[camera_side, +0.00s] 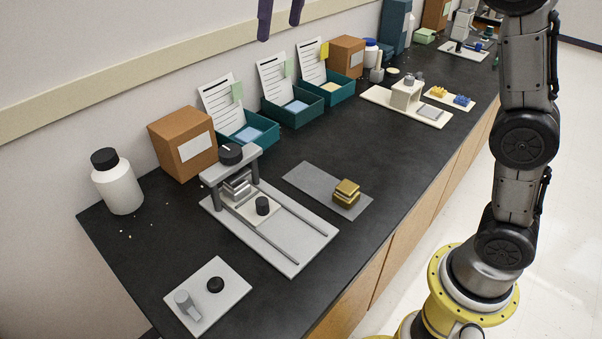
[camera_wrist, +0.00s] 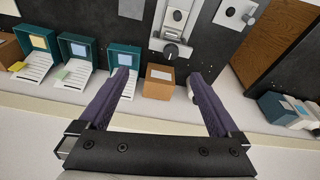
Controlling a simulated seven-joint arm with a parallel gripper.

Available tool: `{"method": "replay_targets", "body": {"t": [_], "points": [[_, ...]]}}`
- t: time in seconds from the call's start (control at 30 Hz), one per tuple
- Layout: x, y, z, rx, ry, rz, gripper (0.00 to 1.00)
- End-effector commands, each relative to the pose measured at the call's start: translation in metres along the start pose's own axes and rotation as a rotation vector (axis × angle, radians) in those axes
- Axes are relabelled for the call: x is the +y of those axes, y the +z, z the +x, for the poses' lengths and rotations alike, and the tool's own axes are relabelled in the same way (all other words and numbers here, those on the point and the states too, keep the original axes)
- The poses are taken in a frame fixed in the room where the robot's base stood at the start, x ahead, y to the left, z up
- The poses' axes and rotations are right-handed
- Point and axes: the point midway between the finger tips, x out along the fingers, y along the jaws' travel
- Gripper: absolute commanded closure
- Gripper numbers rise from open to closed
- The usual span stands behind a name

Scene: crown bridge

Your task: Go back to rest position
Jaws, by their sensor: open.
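My gripper (camera_side: 280,18) shows at the top of the side view as two dark purple fingers, high above the bench near the wall. In the wrist view my gripper (camera_wrist: 160,82) has its two fingers spread wide apart with nothing between them. It is open and empty, touching nothing that I can see. My arm runs up the right of the side view, and the link between it and the fingers is out of frame.
The dark bench (camera_side: 150,265) carries a press-like fixture (camera_side: 275,230), a grey plate with gold blocks (camera_side: 346,193), a small plate with knobs (camera_side: 208,296), a white bottle (camera_side: 118,188), cardboard boxes (camera_side: 182,142) and teal trays (camera_side: 293,108). Air around the gripper looks clear.

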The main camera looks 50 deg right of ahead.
Motion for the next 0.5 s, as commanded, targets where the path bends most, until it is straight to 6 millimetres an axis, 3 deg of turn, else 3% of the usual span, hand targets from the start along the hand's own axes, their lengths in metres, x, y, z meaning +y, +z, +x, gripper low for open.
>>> {"method": "replay_targets", "body": {"t": [0.1, 0.23, 0.37, 0.5], "points": [[0.006, 0.042, -0.025, 0.046, 0.007, 0.023, 0.02], [0.010, 0.088, -0.037, 0.091, 0.014, 0.045, 0.02], [0.012, 0.136, -0.037, 0.135, 0.022, 0.068, 0.02], [0.012, 0.189, -0.022, 0.177, 0.031, 0.092, 0.02]]}}
